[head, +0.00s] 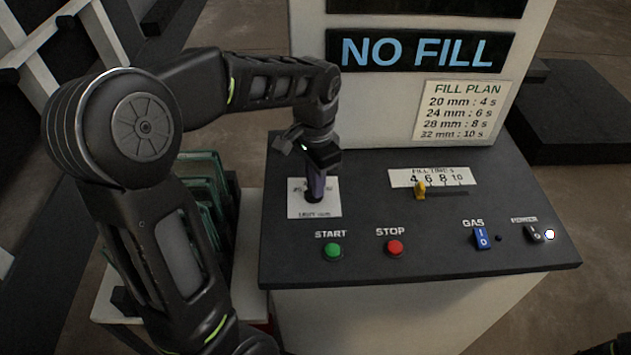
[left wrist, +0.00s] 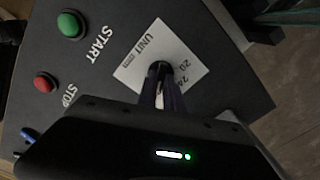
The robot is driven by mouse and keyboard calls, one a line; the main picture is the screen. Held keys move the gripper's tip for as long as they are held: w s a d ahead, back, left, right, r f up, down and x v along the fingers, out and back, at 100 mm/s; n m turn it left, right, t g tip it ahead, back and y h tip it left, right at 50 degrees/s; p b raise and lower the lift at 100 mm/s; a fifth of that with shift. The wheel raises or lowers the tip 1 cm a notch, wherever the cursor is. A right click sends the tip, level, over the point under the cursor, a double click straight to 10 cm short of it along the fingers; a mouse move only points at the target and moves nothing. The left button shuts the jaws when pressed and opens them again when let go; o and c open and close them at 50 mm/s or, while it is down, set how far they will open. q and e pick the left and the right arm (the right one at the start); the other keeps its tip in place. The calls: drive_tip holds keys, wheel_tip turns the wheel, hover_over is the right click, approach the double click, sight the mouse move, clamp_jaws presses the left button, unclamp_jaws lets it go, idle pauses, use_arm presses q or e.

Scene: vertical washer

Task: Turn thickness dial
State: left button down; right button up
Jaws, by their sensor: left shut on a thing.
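The thickness dial sits on a white plate (head: 330,208) marked "UNIT mm" at the left of the black control panel. My left gripper (head: 315,190) points down over this plate and is shut on the dial, mostly hiding it. In the left wrist view, the fingers (left wrist: 166,92) come down onto the dial in the middle of the white plate (left wrist: 136,68). Plate numbers including 20 show beside the fingers. The dial's pointer is hidden, so its setting cannot be read.
Close by are a green START button (head: 333,251), a red STOP button (head: 396,248), a yellow fill-time slider (head: 420,191), a blue GAS switch (head: 482,239) and a power switch (head: 534,234). A "NO FILL" display (head: 420,51) and fill plan sign (head: 460,110) stand behind. Glass panes (head: 205,200) stand left.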

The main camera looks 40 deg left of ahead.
use_arm(q)
drive_tip(key=c, duration=1.5)
unclamp_jaws()
wheel_tip(320, 180, up, 8)
drive_tip(key=shift+f+b, duration=0.1)
drive_tip(key=shift+b, duration=0.3)
